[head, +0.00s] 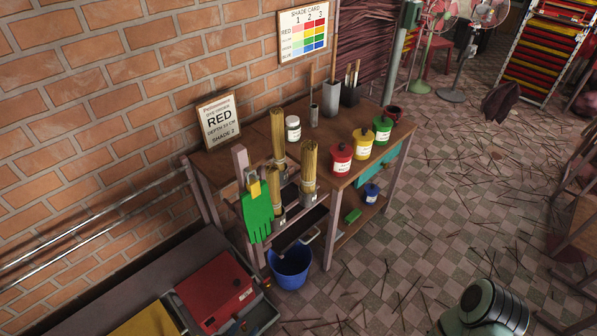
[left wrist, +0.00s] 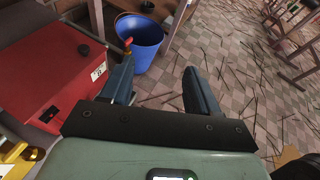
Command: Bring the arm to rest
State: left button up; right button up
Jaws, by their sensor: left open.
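My left gripper (left wrist: 159,68) shows in the left wrist view. Its two dark blue fingers are spread wide apart with nothing between them, over the tiled floor. The red box (left wrist: 50,62) is to the left of the fingers, and the blue bucket (left wrist: 139,43) is just beyond the left fingertip. In the head view I cannot make out the left gripper's fingers. A rounded grey-green and black arm part of mine (head: 487,310) shows at the bottom right there. My right gripper is in neither view.
The wooden workbench (head: 255,133) carries brushes, sticks and red, yellow and green pots. A green glove (head: 257,213) hangs at its front, above the blue bucket (head: 291,266). The red box (head: 215,291) is lower left. Tiled floor (head: 400,262) strewn with sticks lies open to the right.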

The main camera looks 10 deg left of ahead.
pick_arm(q)
jog(key=s+d+r+m+g+h, duration=0.2)
jog(key=s+d+m+g+h, duration=0.25)
jog(key=d, duration=0.35)
jog(key=s+d+r+m+g+h, duration=0.2)
jog(key=s+d+m+g+h, duration=0.25)
jog(key=d+m, duration=0.2)
jog(key=s+d+m+g+y, duration=0.1)
jog(key=s+m+g+y, duration=0.2)
jog(key=s+m+g, duration=0.5)
jog(key=a+r+m+t+y+b, duration=0.1)
jog(key=a+r+m+y, duration=0.3)
jog(key=m, duration=0.6)
jog(key=t+y, duration=0.1)
jog(key=y, duration=0.1)
jog(key=shift+s+a+m+t+y+b, duration=0.15)
jog(key=shift+a+m+t+y+b, duration=0.15)
jog(key=shift+a+y+b, duration=0.1)
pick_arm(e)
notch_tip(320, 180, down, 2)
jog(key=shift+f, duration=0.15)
